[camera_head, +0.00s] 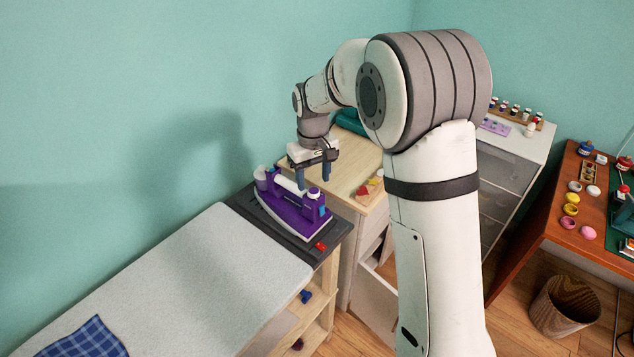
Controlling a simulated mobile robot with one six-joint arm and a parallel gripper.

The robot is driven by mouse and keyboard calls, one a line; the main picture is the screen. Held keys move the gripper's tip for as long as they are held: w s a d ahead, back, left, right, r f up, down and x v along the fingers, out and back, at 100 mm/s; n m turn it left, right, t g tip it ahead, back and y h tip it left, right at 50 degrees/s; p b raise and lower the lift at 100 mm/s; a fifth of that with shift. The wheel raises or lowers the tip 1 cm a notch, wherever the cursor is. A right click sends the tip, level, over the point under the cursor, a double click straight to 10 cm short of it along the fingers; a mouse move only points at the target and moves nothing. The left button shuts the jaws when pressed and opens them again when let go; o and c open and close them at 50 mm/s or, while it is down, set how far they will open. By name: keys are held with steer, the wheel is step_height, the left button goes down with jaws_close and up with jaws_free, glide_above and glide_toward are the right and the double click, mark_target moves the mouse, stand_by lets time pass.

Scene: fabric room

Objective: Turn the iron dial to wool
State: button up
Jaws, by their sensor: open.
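A purple iron (289,213) with a white handle bar rests on a dark grey pad at the far right end of the ironing board. A small white knob with a purple base, possibly the dial (314,193), stands on the iron's right part. Its setting marks are too small to read. My gripper (313,180) points down just above the iron, close to this knob. Its two blue fingers are apart with nothing visible between them. I cannot tell whether a finger touches the iron.
The pale ironing board (190,275) has a blue checked cloth (88,338) at its near left. A red piece (321,246) lies on the dark pad's edge. A wooden cabinet (345,165) stands behind right, its drawer (376,305) open. A wicker basket (564,306) is on the floor.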

mark_target(314, 191)
steer(key=shift+f, duration=1.55)
steer(key=shift+c, duration=0.3)
